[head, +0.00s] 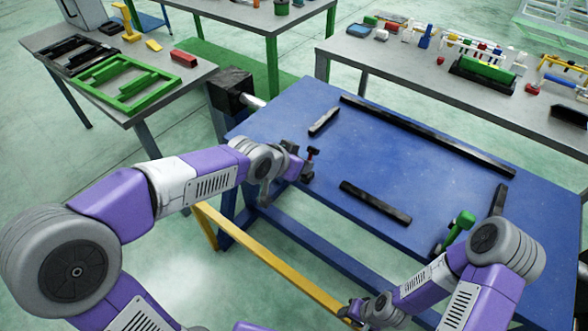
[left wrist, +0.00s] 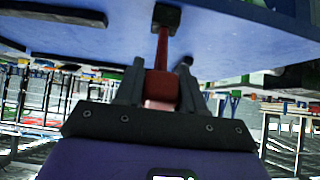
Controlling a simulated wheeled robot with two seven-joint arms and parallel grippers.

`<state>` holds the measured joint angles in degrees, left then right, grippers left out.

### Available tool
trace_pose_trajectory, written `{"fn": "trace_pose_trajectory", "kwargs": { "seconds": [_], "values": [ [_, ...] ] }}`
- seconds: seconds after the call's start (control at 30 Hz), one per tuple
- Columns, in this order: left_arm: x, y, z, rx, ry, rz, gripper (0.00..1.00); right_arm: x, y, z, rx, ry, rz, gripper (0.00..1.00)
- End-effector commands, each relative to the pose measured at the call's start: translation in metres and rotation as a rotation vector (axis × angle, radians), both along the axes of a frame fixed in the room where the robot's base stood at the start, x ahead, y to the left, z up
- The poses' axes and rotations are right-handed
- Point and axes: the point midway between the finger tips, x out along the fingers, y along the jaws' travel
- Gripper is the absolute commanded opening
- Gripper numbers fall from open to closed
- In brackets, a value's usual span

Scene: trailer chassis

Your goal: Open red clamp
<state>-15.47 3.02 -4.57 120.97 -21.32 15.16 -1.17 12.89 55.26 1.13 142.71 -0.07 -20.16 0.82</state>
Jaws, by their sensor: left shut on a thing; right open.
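The red clamp (head: 312,153) is at the near left edge of the blue table (head: 300,97), a small red handle on a dark base. My left gripper (head: 297,170) is at this edge, right by the clamp. In the left wrist view, the clamp's red handle (left wrist: 163,88) sits between the fingers of my left gripper (left wrist: 160,95), which are shut on it. The handle runs from there to a dark block (left wrist: 167,17) against the blue table. My right gripper (head: 360,308) is open, low in front of the table and away from the clamp.
A green clamp (head: 461,227) stands at the table's right side near my right arm. Several dark bars lie on the table, one long bar (head: 425,133) along the back. A yellow rail (head: 265,260) runs below the near edge.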

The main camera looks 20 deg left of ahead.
Motion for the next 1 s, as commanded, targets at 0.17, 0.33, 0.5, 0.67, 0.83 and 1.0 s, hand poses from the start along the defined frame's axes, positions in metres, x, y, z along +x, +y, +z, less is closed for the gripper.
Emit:
{"fn": "trace_pose_trajectory", "kwargs": {
  "seconds": [0.17, 0.33, 0.5, 0.67, 0.83, 1.0],
  "values": [
    [-0.0065, 0.0045, -0.0107, 0.008, 0.021, 0.001, 0.00, 0.0001, 0.0000, -0.0100, 0.000, 0.000, 0.000, 0.43],
    [-0.0086, 0.0060, -0.0136, 0.009, 0.025, 0.000, 0.00, 0.0001, 0.0000, -0.0129, 0.000, 0.000, 0.000, 0.43],
    [-0.0094, 0.0066, -0.0149, 0.009, 0.028, 0.001, 0.00, 0.0002, 0.0000, -0.0139, 0.000, 0.000, 0.000, 0.43],
    [-0.0096, 0.0067, -0.0154, 0.010, 0.028, 0.001, 0.00, 0.0002, 0.0000, -0.0139, 0.000, 0.000, 0.000, 0.43],
    [-0.0097, 0.0066, -0.0157, 0.009, 0.030, 0.001, 0.00, 0.0001, 0.0001, -0.0140, 0.000, 0.000, 0.000, 0.43],
    [-0.0091, 0.0064, -0.0151, 0.008, 0.027, 0.001, 0.58, 0.0001, 0.0000, -0.0140, 0.000, 0.000, 0.000, 0.43]
  ]
}}
